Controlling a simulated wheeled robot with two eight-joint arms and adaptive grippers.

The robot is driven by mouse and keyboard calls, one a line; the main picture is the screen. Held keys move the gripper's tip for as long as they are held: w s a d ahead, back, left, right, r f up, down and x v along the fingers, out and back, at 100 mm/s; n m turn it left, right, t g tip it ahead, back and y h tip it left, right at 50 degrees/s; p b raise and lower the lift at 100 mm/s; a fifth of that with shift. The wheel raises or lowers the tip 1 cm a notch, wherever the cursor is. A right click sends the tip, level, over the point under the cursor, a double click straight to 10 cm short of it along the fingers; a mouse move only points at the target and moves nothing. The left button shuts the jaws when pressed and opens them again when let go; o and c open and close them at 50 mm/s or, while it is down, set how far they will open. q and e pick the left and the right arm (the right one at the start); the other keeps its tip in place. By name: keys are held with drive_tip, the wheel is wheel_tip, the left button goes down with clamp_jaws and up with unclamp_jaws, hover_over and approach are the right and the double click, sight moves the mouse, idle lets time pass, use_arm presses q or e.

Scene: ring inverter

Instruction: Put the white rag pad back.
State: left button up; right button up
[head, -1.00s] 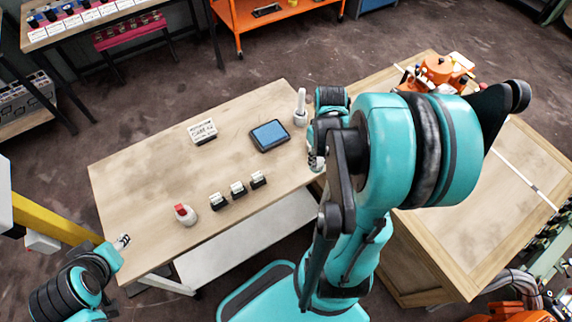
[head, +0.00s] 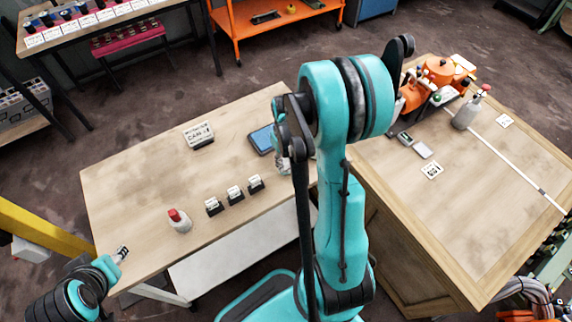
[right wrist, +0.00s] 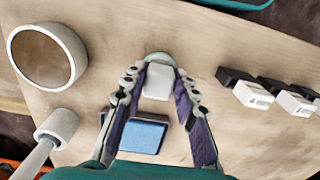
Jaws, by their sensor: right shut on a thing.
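In the right wrist view my right gripper (right wrist: 158,90) has its two fingers on either side of a small white block-like pad (right wrist: 158,82), which looks to be the white rag pad, and is shut on it. A pale rounded shape shows just behind the pad. The gripper is over the light wooden table, by the blue-screened tablet (right wrist: 143,135). In the head view the right gripper (head: 283,160) is mostly hidden by my own arm, and I cannot make out the pad there. My left gripper (head: 120,253) is at the table's left front corner, too small to read.
On the table (head: 130,180) are a red-capped bottle (head: 179,221), several black-and-white blocks (head: 235,194) and a label stand (head: 199,135). The wrist view shows a white ring-shaped thing (right wrist: 47,57) and a white-handled tool (right wrist: 57,130). The right bench (head: 480,220) has free room in front.

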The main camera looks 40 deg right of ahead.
drive_tip(key=shift+f, duration=0.6)
drive_tip(key=shift+f, duration=0.1)
drive_tip(key=o, duration=1)
